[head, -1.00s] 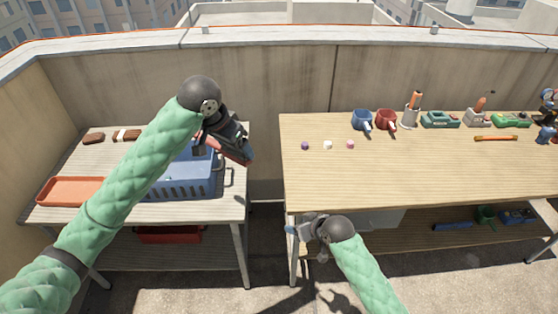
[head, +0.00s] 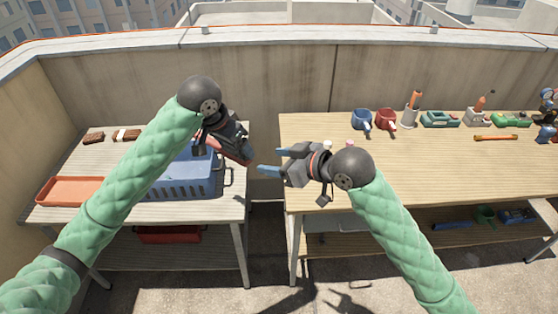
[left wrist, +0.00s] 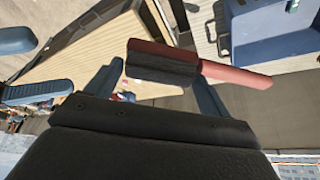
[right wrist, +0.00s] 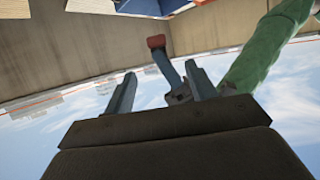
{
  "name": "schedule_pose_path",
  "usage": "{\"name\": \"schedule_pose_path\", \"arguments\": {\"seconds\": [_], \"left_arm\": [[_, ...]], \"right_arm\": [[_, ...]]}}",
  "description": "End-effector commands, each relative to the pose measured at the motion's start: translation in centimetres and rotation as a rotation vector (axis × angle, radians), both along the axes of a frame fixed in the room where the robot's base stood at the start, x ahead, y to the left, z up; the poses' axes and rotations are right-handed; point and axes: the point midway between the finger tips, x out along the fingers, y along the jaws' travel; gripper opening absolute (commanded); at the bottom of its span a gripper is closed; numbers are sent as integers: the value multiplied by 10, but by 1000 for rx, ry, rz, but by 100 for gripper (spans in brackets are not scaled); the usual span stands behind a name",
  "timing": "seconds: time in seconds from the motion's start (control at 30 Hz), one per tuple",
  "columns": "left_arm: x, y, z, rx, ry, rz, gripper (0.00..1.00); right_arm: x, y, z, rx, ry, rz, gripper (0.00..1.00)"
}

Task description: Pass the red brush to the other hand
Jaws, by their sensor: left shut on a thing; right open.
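The red brush (left wrist: 235,75) has a red handle and a dark bristle side. In the left wrist view it lies crosswise between my left gripper's fingers (left wrist: 158,92). In the head view my left gripper (head: 238,145) is shut on it above the right end of the left table, and little of the brush (head: 243,158) shows. My right gripper (head: 273,161) is open and empty, a short gap to the right, with its blue fingers pointing left. The right wrist view shows a red end of the brush (right wrist: 155,41) ahead, beyond the open fingers (right wrist: 160,88).
A blue crate (head: 180,185) and an orange tray (head: 65,190) stand on the left table. Mugs (head: 385,118) and tools are at the back of the right table (head: 430,180). A gap separates the tables. A wall (head: 290,90) runs behind.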

Motion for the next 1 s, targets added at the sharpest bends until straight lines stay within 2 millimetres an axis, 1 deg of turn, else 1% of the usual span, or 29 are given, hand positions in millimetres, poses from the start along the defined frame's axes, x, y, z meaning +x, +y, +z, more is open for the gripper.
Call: {"name": "schedule_pose_path", "arguments": {"seconds": [0.6,0.8,1.0], "left_arm": [[0,0,0,0,0,0,58],[0,0,0,0,0,0,58],[0,0,0,0,0,0,58]], "right_arm": [[53,65,-35,2,2,-1,56],[63,78,-41,2,1,-1,56],[67,82,-44,0,0,-1,56]]}}
